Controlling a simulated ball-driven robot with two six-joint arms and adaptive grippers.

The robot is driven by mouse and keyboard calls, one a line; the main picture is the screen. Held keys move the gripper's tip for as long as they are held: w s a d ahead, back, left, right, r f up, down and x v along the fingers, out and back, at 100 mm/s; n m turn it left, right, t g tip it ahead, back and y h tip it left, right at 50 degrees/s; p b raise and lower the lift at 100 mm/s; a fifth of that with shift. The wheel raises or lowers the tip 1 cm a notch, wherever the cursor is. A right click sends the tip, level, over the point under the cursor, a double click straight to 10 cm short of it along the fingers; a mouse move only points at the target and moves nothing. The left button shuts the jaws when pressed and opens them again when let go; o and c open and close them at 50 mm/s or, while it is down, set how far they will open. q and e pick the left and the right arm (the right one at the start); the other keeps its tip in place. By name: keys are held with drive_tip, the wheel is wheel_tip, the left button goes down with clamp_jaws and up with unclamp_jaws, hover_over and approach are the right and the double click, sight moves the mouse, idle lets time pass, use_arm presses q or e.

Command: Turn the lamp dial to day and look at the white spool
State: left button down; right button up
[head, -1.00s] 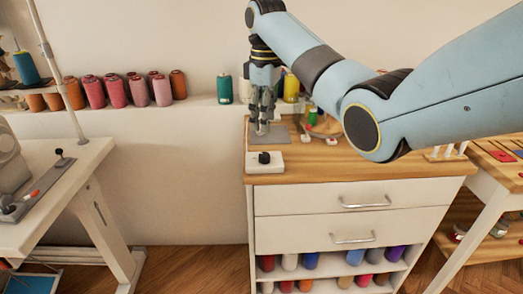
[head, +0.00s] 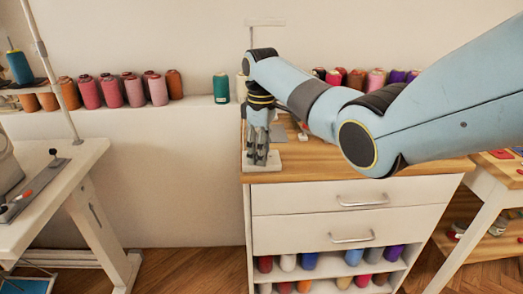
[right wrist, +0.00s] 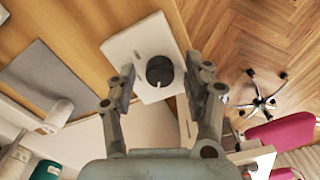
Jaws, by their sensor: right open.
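The lamp dial is a round black knob (right wrist: 160,71) with a pale mark, on a white base plate (right wrist: 125,45). In the head view the base (head: 272,166) sits at the cabinet top's front left corner, and the knob is hidden behind my right gripper. My right gripper (head: 261,160) points down over the base. In the right wrist view its open fingers (right wrist: 160,68) stand on either side of the knob; I cannot tell whether they touch it. A pale spool (head: 241,88), perhaps the white one, shows on the ledge, partly hidden by my arm. My left gripper is not in view.
A green spool (head: 221,88) and several pink and orange spools (head: 133,90) stand on the wall ledge. A grey pad (right wrist: 48,72) lies beside the dial base. A white table (head: 62,165) stands at left. My right arm covers part of the cabinet top.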

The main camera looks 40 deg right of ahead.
drive_tip(key=shift+c, duration=0.4)
clamp_jaws()
